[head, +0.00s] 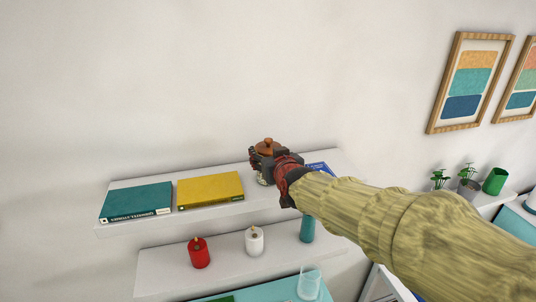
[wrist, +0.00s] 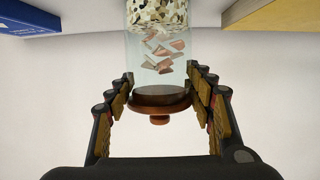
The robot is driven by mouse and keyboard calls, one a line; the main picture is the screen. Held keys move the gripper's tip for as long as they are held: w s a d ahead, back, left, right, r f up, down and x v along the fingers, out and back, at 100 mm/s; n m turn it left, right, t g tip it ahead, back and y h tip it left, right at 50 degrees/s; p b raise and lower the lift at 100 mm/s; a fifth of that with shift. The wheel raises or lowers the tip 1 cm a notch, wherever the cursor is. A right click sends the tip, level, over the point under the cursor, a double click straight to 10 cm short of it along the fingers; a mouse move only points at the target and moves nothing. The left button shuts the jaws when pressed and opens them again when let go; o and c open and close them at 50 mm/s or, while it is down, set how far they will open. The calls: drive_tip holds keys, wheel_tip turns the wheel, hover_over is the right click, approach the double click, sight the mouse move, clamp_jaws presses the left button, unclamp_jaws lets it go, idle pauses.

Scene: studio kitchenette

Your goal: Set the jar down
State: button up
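The jar has clear glass sides, a brown lid with a knob, and speckled pieces inside. In the head view its lid (head: 267,146) shows above my gripper (head: 264,163), at the upper wall shelf (head: 150,219). Most of its body is hidden there by my gripper. In the wrist view the jar (wrist: 157,55) appears lid-down in the picture, its far end cut off by the top edge. My gripper (wrist: 159,75) has a finger on each side of the jar near the lid, with the tips against the glass. I cannot tell whether the jar's base touches the shelf.
On the upper shelf a teal book (head: 136,201) and a yellow book (head: 210,189) lie left of the jar, and a blue book (head: 319,169) lies right. The lower shelf holds a red candle (head: 199,254), a white candle (head: 254,241) and a teal object (head: 307,229).

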drive_tip(key=o, duration=0.5)
drive_tip(key=shift+s, duration=0.1)
drive_tip(key=shift+r, duration=0.25)
drive_tip(key=p+v, duration=0.1)
drive_tip(key=v, duration=1.1)
drive_tip(key=s+d+f+m+g+h, duration=0.1)
drive_tip(key=s+d+f+g, duration=0.2)
drive_tip(key=s, duration=0.6)
drive_tip(key=s+d+f+m+g+h, duration=0.1)
drive_tip(key=s+d+f+g, duration=0.1)
drive_tip(key=s+d+f, duration=0.4)
drive_tip(key=s+d+f+m+g+h, duration=0.1)
drive_tip(key=s+d+f+g, duration=0.2)
drive_tip(key=s, duration=0.9)
drive_tip(key=shift+d+f+g+h, duration=0.15)
drive_tip(key=shift+d+f, duration=0.25)
drive_tip(key=shift+d, duration=0.35)
drive_tip(key=shift+d+f+g+h, duration=0.1)
drive_tip(key=shift+d+f, duration=0.25)
drive_tip(key=shift+d, duration=0.4)
drive_tip(key=shift+d+f+g+h, duration=0.15)
drive_tip(key=shift+d+f, duration=0.25)
drive_tip(key=shift+d, duration=0.35)
